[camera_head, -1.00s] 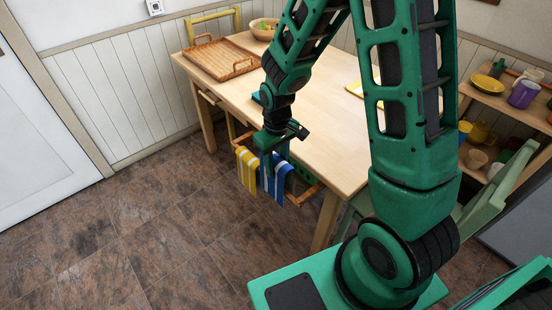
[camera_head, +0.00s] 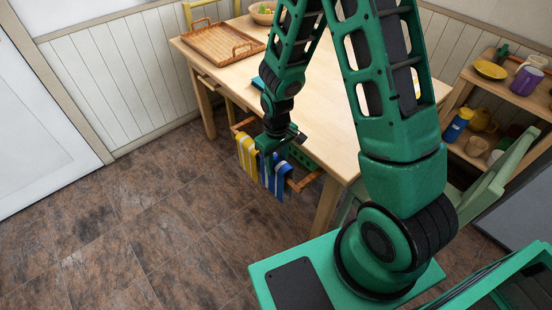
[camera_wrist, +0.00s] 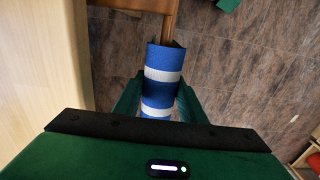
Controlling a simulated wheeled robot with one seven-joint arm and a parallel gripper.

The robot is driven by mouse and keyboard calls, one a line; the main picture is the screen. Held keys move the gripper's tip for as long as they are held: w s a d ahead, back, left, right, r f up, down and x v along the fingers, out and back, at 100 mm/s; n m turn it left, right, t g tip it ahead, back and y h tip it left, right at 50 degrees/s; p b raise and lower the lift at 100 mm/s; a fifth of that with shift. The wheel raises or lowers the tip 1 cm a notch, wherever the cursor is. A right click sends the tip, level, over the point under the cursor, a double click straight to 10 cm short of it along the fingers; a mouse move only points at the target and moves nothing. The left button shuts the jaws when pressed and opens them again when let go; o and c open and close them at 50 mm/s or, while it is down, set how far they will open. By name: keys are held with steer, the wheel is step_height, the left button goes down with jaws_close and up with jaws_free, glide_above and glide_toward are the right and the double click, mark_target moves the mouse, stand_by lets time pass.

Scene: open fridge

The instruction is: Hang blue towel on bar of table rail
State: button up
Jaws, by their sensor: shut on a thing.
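The blue towel (camera_head: 277,184) with white stripes hangs at the table rail, right of the yellow towel (camera_head: 246,153). My gripper (camera_head: 270,160) is at its upper part. In the wrist view the blue towel (camera_wrist: 161,63) lies between the two green fingers of my gripper (camera_wrist: 158,98), which is shut on it. The wooden bar of the table rail (camera_wrist: 168,30) runs up to the towel's far edge and is in line with it. The towel appears to lie over the bar; whether it touches is hidden. The rail's right end (camera_head: 309,181) shows in the head view.
The table (camera_head: 325,125) stands beside the rail, its edge close to my gripper's left in the wrist view. A wicker tray (camera_head: 212,52) and a bowl (camera_head: 263,12) are on it. Shelves (camera_head: 475,160) with dishes stand at right. Floor in front of the rail is clear.

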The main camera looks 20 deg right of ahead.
steer(key=shift+f, duration=1.75)
steer(key=o, duration=1.2)
steer(key=shift+c, duration=0.2)
